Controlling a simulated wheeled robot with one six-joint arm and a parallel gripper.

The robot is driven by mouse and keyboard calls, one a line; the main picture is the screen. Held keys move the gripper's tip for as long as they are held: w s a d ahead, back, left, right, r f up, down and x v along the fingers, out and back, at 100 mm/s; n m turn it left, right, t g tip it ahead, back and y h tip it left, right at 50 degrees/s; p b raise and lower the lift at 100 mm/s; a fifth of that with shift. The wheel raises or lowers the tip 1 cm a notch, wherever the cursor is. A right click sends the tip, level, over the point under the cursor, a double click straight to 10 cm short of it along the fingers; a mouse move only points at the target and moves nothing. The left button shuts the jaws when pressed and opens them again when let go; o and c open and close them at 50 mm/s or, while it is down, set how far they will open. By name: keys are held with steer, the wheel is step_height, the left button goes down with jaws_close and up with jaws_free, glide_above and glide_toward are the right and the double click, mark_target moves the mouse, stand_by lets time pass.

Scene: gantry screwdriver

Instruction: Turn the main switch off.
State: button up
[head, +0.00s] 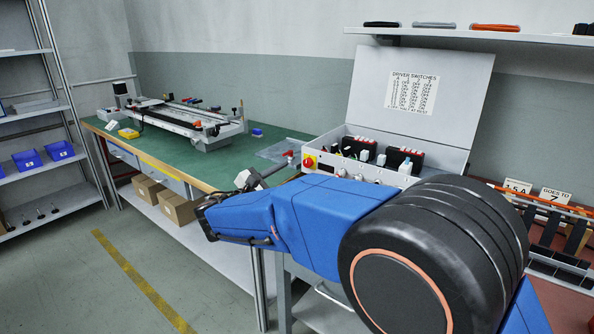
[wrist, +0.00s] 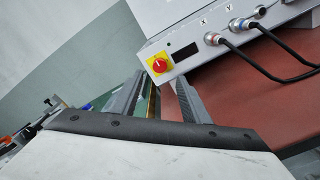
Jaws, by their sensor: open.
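The main switch (head: 309,161) is a red knob on a yellow square plate, at the left end of the control box front. In the wrist view the switch (wrist: 159,65) is just beyond my fingertips, roughly between them in the picture. A small pale mark shows on the knob, but I cannot tell its setting. My gripper (wrist: 158,82) is open and empty, with one grey finger on each side and the knob clear of both. In the head view my blue arm crosses in front of the box and hides part of its lower front.
The control box (wrist: 218,48) has a dark display and X and Y sockets with black cables right of the switch. Its lid (head: 420,95) stands open. A green bench (head: 180,155) with a rail fixture is at left. A shelf (head: 460,37) hangs above.

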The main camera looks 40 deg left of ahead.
steer(key=s, duration=0.9)
steer(key=shift+s, duration=0.35)
